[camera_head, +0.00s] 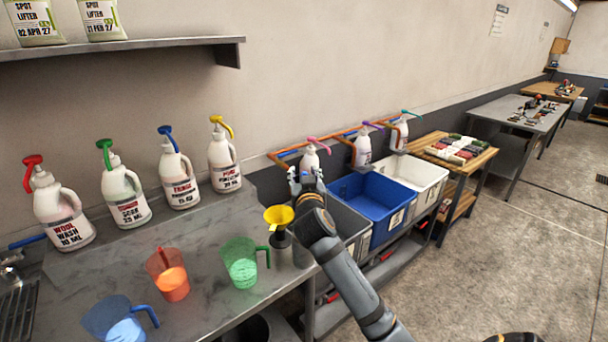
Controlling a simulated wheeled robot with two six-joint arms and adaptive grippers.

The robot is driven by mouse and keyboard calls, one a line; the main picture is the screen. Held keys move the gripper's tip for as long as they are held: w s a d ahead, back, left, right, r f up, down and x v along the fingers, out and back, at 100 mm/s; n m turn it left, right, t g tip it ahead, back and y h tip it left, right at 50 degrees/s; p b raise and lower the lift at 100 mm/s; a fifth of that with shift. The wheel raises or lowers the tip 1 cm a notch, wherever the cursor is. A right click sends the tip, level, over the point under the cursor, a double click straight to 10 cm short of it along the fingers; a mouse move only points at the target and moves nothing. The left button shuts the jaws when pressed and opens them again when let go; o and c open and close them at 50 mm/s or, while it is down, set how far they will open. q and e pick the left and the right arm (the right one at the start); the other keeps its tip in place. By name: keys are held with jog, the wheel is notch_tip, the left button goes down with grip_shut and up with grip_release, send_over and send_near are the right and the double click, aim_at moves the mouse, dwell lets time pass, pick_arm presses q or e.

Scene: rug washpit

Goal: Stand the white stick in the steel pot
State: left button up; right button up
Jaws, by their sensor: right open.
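My right gripper (306,175) is open, with its fingers pointing away from me. It is above the far right end of the steel bench, in front of a white pump bottle (310,158). I see nothing held between its fingers. A grey metal cylinder, which looks like the steel pot (302,254), stands at the bench's right end, below the gripper and partly hidden by my right arm. I cannot make out the white stick; it may be hidden behind the arm. My left gripper is out of view.
A yellow funnel (279,215) sits on a small dark container left of the pot. Green (240,262), orange (170,275) and blue (118,320) jugs stand nearby. Pump bottles (178,178) line the wall. Blue (372,205) and white (413,178) bins are right of the bench.

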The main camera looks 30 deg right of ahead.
jog(key=v, duration=1.2)
dwell(0.9)
